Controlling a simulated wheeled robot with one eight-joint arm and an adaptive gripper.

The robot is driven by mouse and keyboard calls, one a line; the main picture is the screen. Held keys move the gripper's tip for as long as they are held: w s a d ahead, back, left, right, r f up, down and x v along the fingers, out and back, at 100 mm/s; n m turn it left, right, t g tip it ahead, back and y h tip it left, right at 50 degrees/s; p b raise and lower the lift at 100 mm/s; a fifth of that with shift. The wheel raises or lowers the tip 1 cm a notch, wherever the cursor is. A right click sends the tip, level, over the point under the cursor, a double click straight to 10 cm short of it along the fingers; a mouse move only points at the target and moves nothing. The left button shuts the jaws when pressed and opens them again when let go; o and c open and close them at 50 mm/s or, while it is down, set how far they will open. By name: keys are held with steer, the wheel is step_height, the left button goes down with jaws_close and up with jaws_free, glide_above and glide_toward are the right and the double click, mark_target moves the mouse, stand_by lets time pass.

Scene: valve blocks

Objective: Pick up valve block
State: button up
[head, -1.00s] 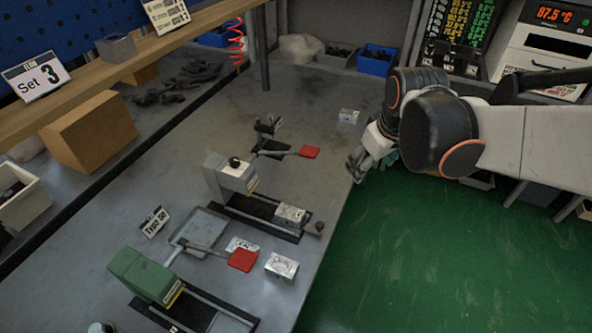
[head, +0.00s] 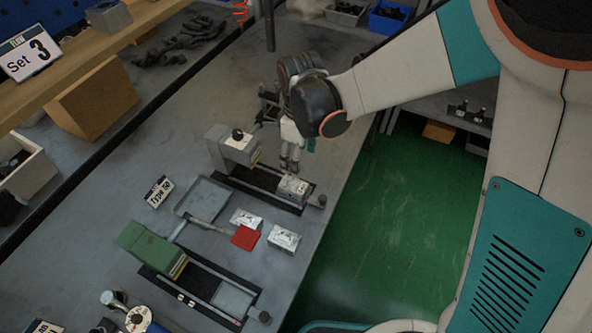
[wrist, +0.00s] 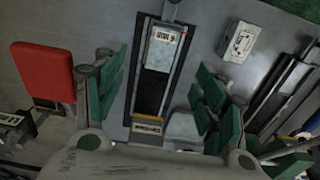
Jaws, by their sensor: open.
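A silver valve block (head: 294,188) sits on the black rail of the grey fixture (head: 232,147) in the head view. In the wrist view, a silver block (wrist: 163,48) lies on a black rail, seen between the fingers. My gripper (head: 289,164) is pointed down, just above and beside the valve block in the head view. Its green-padded fingers (wrist: 160,85) are spread and empty in the wrist view. Two more valve blocks lie on the table, one left (head: 246,218) and one right (head: 284,238); a loose block (wrist: 240,41) also shows in the wrist view.
A green fixture (head: 150,247) with its own rail stands nearer. A red handle paddle (head: 245,237) lies close to the loose blocks; a red paddle (wrist: 44,71) is left of the fingers in the wrist view. A grey tray (head: 203,197) sits left. The table's right edge borders green floor.

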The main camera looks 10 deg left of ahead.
mark_target(299, 187)
steer(key=f+b, duration=0.1)
steer(key=f, duration=0.3)
steer(key=f+b, duration=0.2)
steer(key=f, duration=0.3)
steer(key=f+b, duration=0.1)
steer(key=f, duration=0.3)
steer(key=shift+s+f, duration=0.25)
steer(key=shift+s, duration=0.1)
steer(key=c, duration=1.5)
steer(key=shift+o, duration=0.2)
steer(key=shift+r, duration=0.1)
